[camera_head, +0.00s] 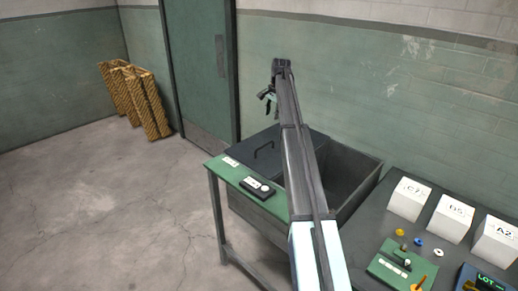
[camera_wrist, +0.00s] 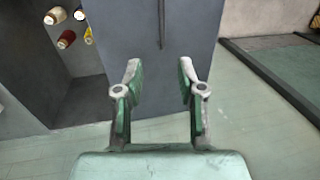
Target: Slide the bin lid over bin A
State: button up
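The dark bin lid (camera_head: 265,150) lies flat over the left part of a large dark bin (camera_head: 360,195) in the head view, with a bar handle on top. In the wrist view the lid (camera_wrist: 150,35) fills the middle, and its handle (camera_wrist: 162,22) runs upright near the top. The bin's right part is open. Several spools (camera_wrist: 67,39) show in the open part in the wrist view. My gripper (camera_wrist: 159,75) is open and empty, its fingers apart over the lid's wall-side end. In the head view my gripper (camera_head: 267,97) is near the wall. No bin letter is readable.
A green bench (camera_head: 218,171) with a small dark device (camera_head: 258,188) stands before the bin. White boxes marked C7 (camera_head: 409,199), B5 (camera_head: 453,221) and A2 (camera_head: 496,241) stand on a dark table at right. The left floor is clear.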

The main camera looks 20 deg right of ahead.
aim_at(265, 146)
jog(key=w+f+p, duration=0.1)
jog(key=f, duration=0.5)
jog(key=w+a+f+p, duration=0.1)
jog(key=f+p, duration=0.1)
jog(key=f, duration=0.4)
jog(key=w+f+p, duration=0.1)
jog(key=f+p, duration=0.1)
jog(key=f, duration=0.4)
jog(key=shift+w+a, duration=0.25)
jog(key=shift+w, duration=0.05)
grip_shut()
